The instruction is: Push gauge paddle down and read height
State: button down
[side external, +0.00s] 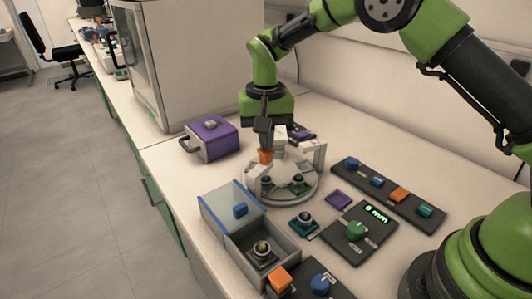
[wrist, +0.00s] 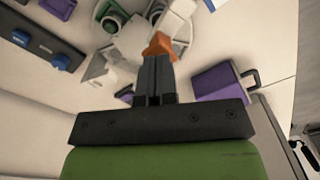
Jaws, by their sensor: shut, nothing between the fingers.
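An orange piece (side external: 265,157), which looks like the gauge paddle, is by a pale block at the left of a round pale turntable (side external: 311,193). My gripper (side external: 265,146) is shut and points down, its tips right at the orange piece. In the wrist view, the orange piece (wrist: 158,45) shows just beyond the shut fingertips (wrist: 157,60). I cannot tell whether they touch it. A dark panel has a green readout (side external: 376,214) showing "0 mm" and a green knob (side external: 355,231).
A purple box (side external: 211,138) with a handle stands left of the turntable. A grey tray (side external: 236,232) with a clear lid is in front. A dark strip of coloured knobs (side external: 388,192) lies to the right. A big pale cabinet (side external: 190,50) stands behind.

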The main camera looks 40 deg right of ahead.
jog(key=shift+f, duration=1.25)
dwell(0.4)
jog(key=shift+r, duration=3.55)
jog(key=shift+r, duration=0.1)
jog(key=s+d+r+n+t+y, duration=0.1)
jog(key=s+d+r+t, duration=0.2)
jog(key=s+r, duration=0.85)
jog(key=s+d+r+n+t+y, duration=0.1)
jog(key=s+t, duration=0.3)
jog(key=s, duration=1)
jog(key=shift+s+r, duration=0.15)
jog(key=shift+r, duration=0.25)
